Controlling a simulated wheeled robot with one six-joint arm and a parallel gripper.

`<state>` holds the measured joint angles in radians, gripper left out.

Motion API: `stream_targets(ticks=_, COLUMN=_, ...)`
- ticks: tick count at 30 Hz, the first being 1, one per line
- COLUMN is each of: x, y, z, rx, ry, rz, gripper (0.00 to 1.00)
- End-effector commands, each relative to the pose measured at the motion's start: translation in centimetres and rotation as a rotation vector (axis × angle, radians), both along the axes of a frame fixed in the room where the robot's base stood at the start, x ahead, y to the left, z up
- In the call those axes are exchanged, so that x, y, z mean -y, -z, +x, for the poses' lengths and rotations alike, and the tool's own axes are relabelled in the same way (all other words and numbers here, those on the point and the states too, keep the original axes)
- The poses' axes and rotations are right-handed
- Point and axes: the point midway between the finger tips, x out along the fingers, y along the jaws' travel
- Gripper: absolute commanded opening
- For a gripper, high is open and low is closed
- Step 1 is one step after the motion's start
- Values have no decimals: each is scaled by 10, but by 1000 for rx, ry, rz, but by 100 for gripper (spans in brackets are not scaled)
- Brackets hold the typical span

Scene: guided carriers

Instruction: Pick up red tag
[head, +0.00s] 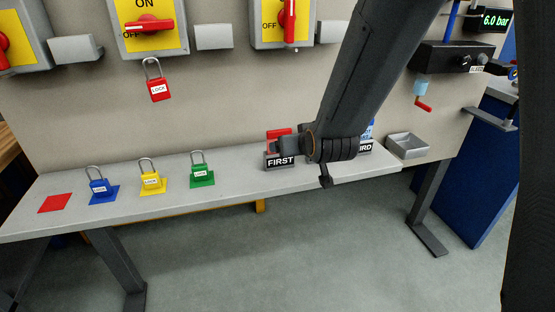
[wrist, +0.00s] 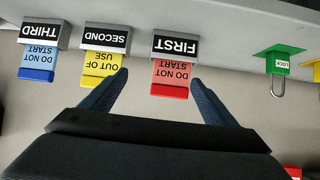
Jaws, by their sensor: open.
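The red tag (wrist: 170,75), reading "DO NOT START", stands in a holder labelled FIRST (wrist: 175,46) in the wrist view, where the lettering is upside down. In the head view the red tag (head: 279,132) shows above its label, partly hidden by my arm. My gripper (wrist: 160,77) is open and empty, its two dark fingers spread to either side of the red tag in the picture. I cannot tell how far the fingertips are from the tag in depth.
The yellow tag (wrist: 101,67) in the SECOND holder lies close beside the left finger, which overlaps it in the picture. A blue tag (wrist: 38,63) is in the THIRD holder. A green padlock (wrist: 278,65) stands to the right. A grey tray (head: 407,146) sits at the shelf's right end.

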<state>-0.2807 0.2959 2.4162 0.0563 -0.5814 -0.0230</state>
Motion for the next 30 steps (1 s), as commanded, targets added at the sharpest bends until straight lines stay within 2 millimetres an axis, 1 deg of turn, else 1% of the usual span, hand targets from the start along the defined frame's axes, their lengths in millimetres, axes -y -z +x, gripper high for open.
stream_targets(ticks=1, x=-13, y=5, z=9, rx=46, ry=-16, rz=11, gripper=81)
stream_targets(ticks=3, x=-23, y=1, z=17, rx=100, ry=-26, rz=24, gripper=81)
stream_targets(ticks=6, x=-32, y=-3, z=24, rx=146, ry=-36, rz=36, gripper=81)
stream_targets(ticks=11, x=-38, y=-3, z=35, rx=164, ry=-39, rz=39, gripper=81)
stream_targets(ticks=19, x=-42, y=5, z=57, rx=163, ry=-38, rz=40, gripper=81)
stream_targets(ticks=25, x=-46, y=12, z=82, rx=164, ry=-37, rz=39, gripper=81)
stream_targets(ticks=30, x=-50, y=19, z=95, rx=162, ry=-38, rz=39, gripper=81)
